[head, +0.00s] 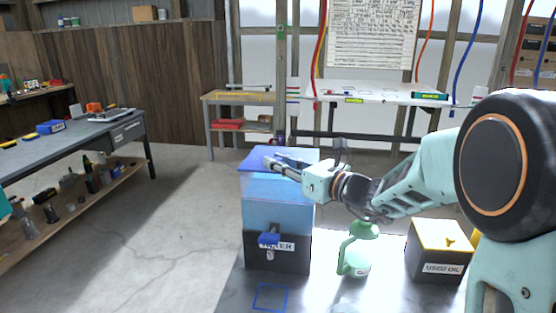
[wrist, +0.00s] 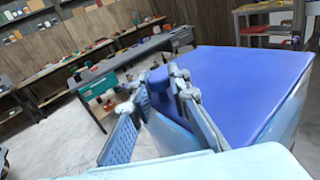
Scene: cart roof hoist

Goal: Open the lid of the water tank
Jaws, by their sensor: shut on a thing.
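The water tank (head: 277,205) stands on the dark table, translucent blue above and black below, with a blue tap on its front and a partly hidden label. Its blue lid (head: 256,157) lies across the top; it fills the right of the wrist view (wrist: 235,85). The lid looks down, but I cannot tell whether it is slightly raised. My gripper (head: 277,162) reaches over the lid from the right. In the wrist view its fingers (wrist: 156,104) are shut on a dark blue tab (wrist: 158,84) at the lid's edge. The fingers hide part of the tab.
A green jug (head: 359,262) stands right of the tank. A box labelled used oil (head: 436,267) with a yellow top stands further right. A blue square outline (head: 270,298) marks the table before the tank. A workbench (head: 75,133) is at left, with clear floor between.

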